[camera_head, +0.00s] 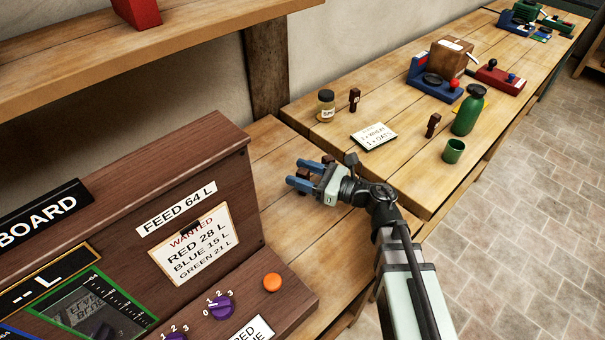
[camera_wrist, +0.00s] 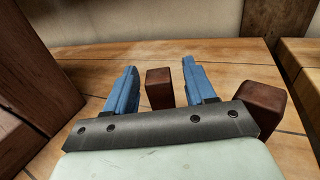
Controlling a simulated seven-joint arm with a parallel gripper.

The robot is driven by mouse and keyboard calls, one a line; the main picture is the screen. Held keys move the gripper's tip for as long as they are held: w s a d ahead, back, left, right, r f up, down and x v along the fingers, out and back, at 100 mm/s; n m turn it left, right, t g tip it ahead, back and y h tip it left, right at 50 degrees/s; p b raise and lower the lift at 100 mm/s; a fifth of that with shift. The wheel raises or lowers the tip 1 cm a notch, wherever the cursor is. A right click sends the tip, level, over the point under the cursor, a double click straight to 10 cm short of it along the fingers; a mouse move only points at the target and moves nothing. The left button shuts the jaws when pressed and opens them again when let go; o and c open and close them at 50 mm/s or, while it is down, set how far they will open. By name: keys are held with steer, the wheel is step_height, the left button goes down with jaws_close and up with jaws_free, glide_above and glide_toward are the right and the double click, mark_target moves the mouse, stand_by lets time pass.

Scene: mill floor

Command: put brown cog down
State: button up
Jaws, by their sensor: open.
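My gripper (camera_head: 292,173) is low over the near wooden bench, its two blue fingers apart; they also show in the wrist view (camera_wrist: 160,67). A small brown block (camera_wrist: 160,88), which may be the brown cog, stands between the fingers in the wrist view, with a gap on each side. It is partly hidden by the fingers in the head view (camera_head: 303,173). A second brown block (camera_wrist: 262,104) is just outside the right finger in the wrist view. No toothed edge can be made out on either block.
A brown control panel (camera_head: 120,230) stands left of my gripper. The far bench (camera_head: 400,190) carries a jar (camera_head: 326,105), a white card (camera_head: 374,136), brown pegs (camera_head: 432,125), a green bottle (camera_head: 468,112) and a green cup (camera_head: 454,151). Bench boards around my gripper are mostly bare.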

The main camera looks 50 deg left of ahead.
glide_above(345, 209)
stand_by(0.6)
stand_by(0.5)
